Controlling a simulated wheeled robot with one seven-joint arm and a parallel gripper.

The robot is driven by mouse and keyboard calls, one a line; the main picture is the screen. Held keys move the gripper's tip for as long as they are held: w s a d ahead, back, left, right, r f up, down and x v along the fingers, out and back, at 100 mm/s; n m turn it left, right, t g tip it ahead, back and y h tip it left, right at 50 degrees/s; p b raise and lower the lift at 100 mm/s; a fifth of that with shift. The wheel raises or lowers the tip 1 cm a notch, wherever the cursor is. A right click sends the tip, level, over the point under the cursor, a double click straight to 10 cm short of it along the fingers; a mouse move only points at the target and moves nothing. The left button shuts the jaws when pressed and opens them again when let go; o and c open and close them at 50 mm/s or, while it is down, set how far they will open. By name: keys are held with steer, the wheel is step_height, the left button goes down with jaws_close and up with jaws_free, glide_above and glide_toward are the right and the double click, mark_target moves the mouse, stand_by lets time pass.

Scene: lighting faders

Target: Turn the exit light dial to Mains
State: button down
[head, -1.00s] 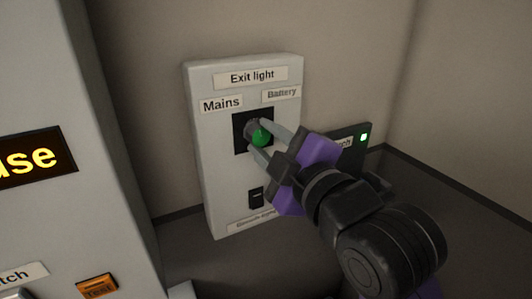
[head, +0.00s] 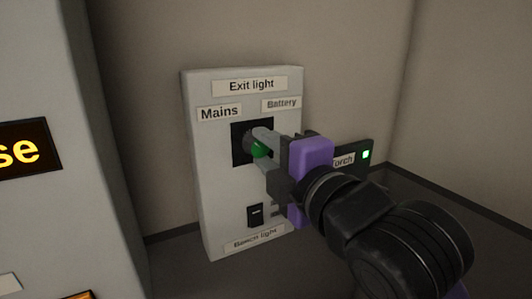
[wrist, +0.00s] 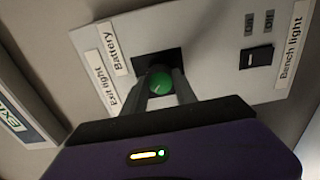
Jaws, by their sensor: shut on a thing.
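The exit light dial (head: 259,149) has a green face and sits on a dark square plate in the light grey Exit light panel (head: 202,165). Above it are the Mains label (head: 219,112) at left and the Battery label (head: 281,103) at right. My gripper (head: 262,143) is shut on the dial, with one finger on each side. In the wrist view the green dial (wrist: 160,82) shows between the fingertips, with a small pale mark on its face. The Mains label is out of the wrist view.
A Bench light switch (head: 255,215) sits below the dial on the same panel. A dark Torch box (head: 355,157) with a green light stands right of the panel, partly behind my arm. A large grey cabinet (head: 60,75) with a lit display stands at the left.

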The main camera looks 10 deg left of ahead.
steer(key=shift+f, duration=0.1)
steer(key=c, duration=1)
jaws_free()
steer(key=shift+o, duration=0.2)
steer(key=b+v, duration=0.1)
steer(key=v, duration=0.6)
steer(key=shift+s+d, duration=0.2)
steer(key=shift+s, duration=0.15)
